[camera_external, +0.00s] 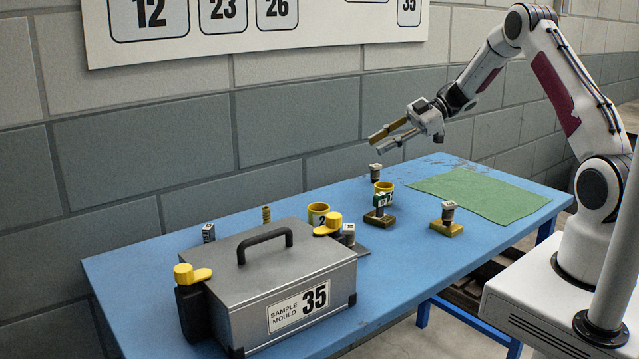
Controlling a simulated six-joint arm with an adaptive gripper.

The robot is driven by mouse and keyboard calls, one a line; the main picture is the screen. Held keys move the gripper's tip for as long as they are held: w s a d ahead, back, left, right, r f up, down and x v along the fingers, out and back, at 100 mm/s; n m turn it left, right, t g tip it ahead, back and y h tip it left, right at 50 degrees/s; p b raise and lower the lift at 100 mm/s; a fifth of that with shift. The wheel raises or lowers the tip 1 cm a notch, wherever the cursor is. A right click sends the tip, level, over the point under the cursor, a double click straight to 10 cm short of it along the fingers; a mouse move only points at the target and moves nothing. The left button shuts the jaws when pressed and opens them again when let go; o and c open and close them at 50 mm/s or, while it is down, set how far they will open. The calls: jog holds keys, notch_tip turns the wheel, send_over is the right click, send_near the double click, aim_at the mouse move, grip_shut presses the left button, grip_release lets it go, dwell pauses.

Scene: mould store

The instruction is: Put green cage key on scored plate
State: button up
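A small green piece with a pale number label (384,202) stands upright on a brown block (380,219) near the table's middle; it is the only small green piece I can make out, and its shape is too small to tell well. A flat dark grey plate (363,250) shows partly behind the right end of the metal box, which hides the rest; I cannot see score lines on it. My gripper (373,144) is above the table's back edge, apart from everything. Its two fingers point left with a gap between them, empty.
The metal mould box (290,277) with a black handle fills the table's front left. A yellow cup (318,214), a second yellow cup (384,187), a grey-topped brown block (446,228) and several small pieces stand around. A green mat (485,195) lies bare at right.

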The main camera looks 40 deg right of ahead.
jog(key=w+d+r+m+t+h, duration=0.1)
jog(key=w+r+m+t+h, duration=0.15)
jog(key=r, duration=0.55)
jog(key=w+d+r+m+t+h, duration=0.1)
jog(key=w+r+m+t+h, duration=0.2)
jog(key=r, duration=0.5)
jog(key=s+d+r+m+t+h, duration=0.3)
jog(key=s+d+r+m+h, duration=0.2)
jog(key=s+r+h, duration=0.4)
jog(key=s+f+m+g, duration=0.2)
jog(key=s+m+g, duration=0.25)
jog(key=s, duration=1.05)
jog(key=s+a+f+g+y, duration=0.1)
jog(key=s+a+f, duration=0.2)
jog(key=s, duration=0.3)
jog(key=s+a+f+m+g+y, duration=0.1)
jog(key=s+a+f, duration=0.2)
jog(key=s, duration=0.4)
jog(key=s+a+f+g+y, duration=0.1)
jog(key=s+a+f, duration=0.2)
jog(key=s, duration=0.4)
jog(key=shift+s+a+f+m+g, duration=0.2)
jog(key=shift+a+f+m+g, duration=0.1)
jog(key=shift+a+m, duration=0.1)
